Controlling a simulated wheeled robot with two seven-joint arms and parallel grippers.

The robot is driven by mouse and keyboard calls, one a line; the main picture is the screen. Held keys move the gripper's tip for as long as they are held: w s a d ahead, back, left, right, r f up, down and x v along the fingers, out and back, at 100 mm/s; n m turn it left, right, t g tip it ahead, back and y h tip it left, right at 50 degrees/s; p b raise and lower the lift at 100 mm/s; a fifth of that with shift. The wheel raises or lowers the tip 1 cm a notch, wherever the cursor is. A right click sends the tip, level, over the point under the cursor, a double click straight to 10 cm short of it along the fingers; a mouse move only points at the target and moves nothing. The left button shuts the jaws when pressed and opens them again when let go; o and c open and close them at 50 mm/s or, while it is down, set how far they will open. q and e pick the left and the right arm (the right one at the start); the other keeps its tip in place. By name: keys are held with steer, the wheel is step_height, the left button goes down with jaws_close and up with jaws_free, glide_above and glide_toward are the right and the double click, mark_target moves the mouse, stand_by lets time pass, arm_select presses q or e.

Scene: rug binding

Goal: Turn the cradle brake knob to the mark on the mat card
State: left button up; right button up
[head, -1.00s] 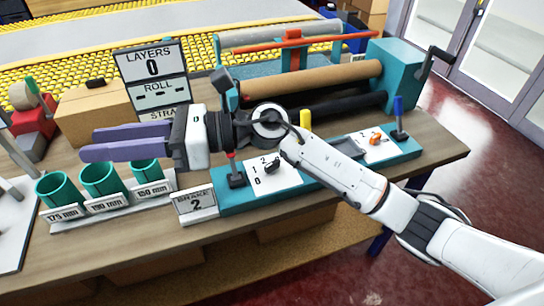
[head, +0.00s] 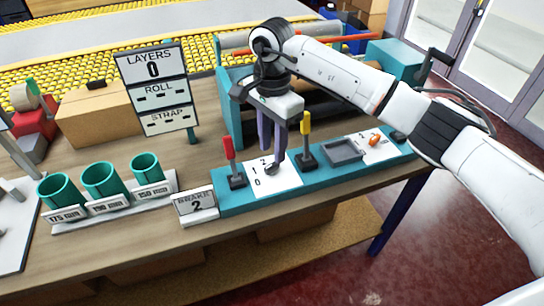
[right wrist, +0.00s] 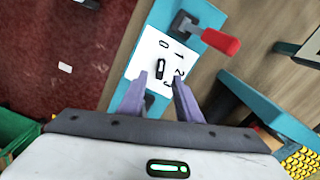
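The brake knob (head: 272,168) is a small dark knob on a white dial plate (head: 284,183) with printed numbers, on the teal control strip (head: 235,203). It also shows in the right wrist view (right wrist: 160,68); which number it points to is not clear. The mat card (head: 198,205) reads "BRAKE 2" and stands at the strip's left end. My right gripper (head: 270,150) points down over the dial, its purple fingers apart. In the right wrist view, its fingertips (right wrist: 161,80) are on either side, just short of the knob; contact cannot be told. My left gripper is not in view.
A red lever (head: 229,155) and a yellow lever (head: 306,130) stand on either side of the dial. A grey tray (head: 343,151) and an orange knob (head: 374,139) lie further right. Teal cups (head: 102,182) and a sign (head: 160,92) reading "LAYERS 0" are left.

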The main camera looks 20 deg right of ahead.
mark_target(272, 165)
steer(key=shift+f, duration=2.35)
steer(key=shift+c, duration=0.2)
jaws_close()
